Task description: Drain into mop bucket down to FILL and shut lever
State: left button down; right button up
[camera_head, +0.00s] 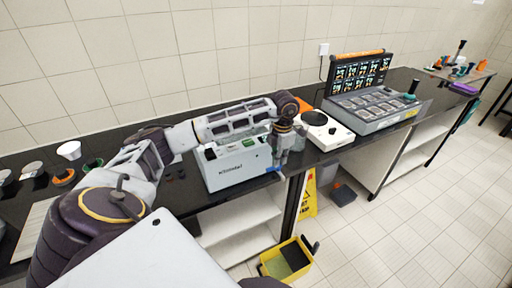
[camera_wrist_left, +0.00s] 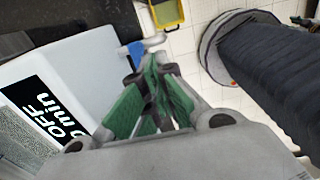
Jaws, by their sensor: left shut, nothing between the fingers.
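A white bench-top machine (camera_head: 232,168) with dark lettering stands at the front edge of the black counter. A small metal tap (camera_wrist_left: 155,41) with a blue lever (camera_wrist_left: 137,52) sticks out past its side in the left wrist view. The yellow mop bucket (camera_head: 270,267) stands on the floor below, with a dark inside; part of it shows in the wrist view (camera_wrist_left: 181,14). My left gripper (camera_head: 277,169) is shut and empty at the tap. Its green fingers (camera_wrist_left: 153,66) point at the tap; I cannot tell whether they touch it. My right gripper is out of view.
A yellow floor sign (camera_head: 308,196) stands by the counter leg behind the bucket. A white round-topped device (camera_head: 324,130) and a grey case (camera_head: 372,112) stand right of the machine. White shelves (camera_head: 240,215) lie under the counter. The floor to the right is mostly clear.

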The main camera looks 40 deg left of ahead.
pick_arm(q)
jog(key=shift+d+r+p, duration=0.1)
jog(key=shift+r+p, duration=0.25)
jog(key=shift+r, duration=0.45)
